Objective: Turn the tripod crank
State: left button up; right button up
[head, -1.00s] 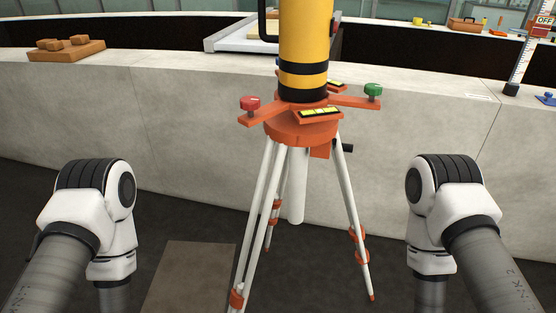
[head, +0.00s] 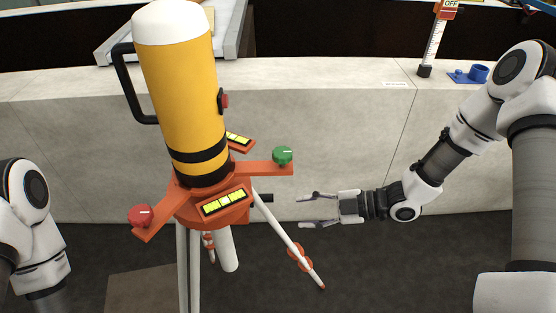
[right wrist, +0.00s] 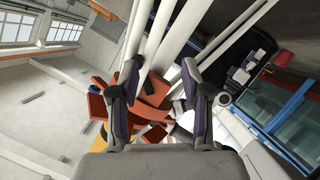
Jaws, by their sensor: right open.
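The tripod (head: 293,247) has white legs and an orange head (head: 235,214), and bears a yellow instrument with a white top (head: 178,90). The crank (head: 263,198) is a short black piece on the head's right side, partly hidden behind it. My right gripper (head: 301,211) is open and empty, just right of the crank, with its fingers pointing left at it and a gap between. In the right wrist view, the open fingers (right wrist: 160,75) frame the orange tripod head (right wrist: 155,96) and white legs; I cannot make out the crank there. My left gripper is out of view.
A red knob (head: 140,216) and a green knob (head: 282,155) stick out on orange arms of the head. A pale concrete wall (head: 330,130) runs behind. A white scale (head: 433,45) and a blue part (head: 470,74) stand on its ledge.

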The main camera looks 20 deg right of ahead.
aim_at(277, 197)
notch_tip(277, 197, up, 5)
jog(key=shift+t, duration=0.4)
jog(key=x, duration=0.4)
jog(key=p+x, duration=0.1)
jog(key=x, duration=0.2)
jog(key=shift+w+d+f, duration=0.2)
jog(key=shift+w+f, duration=0.05)
jog(key=shift+w, duration=0.2)
jog(key=shift+a, duration=0.4)
jog(key=shift+d, duration=0.1)
jog(key=shift+w+f, duration=0.1)
grip_shut()
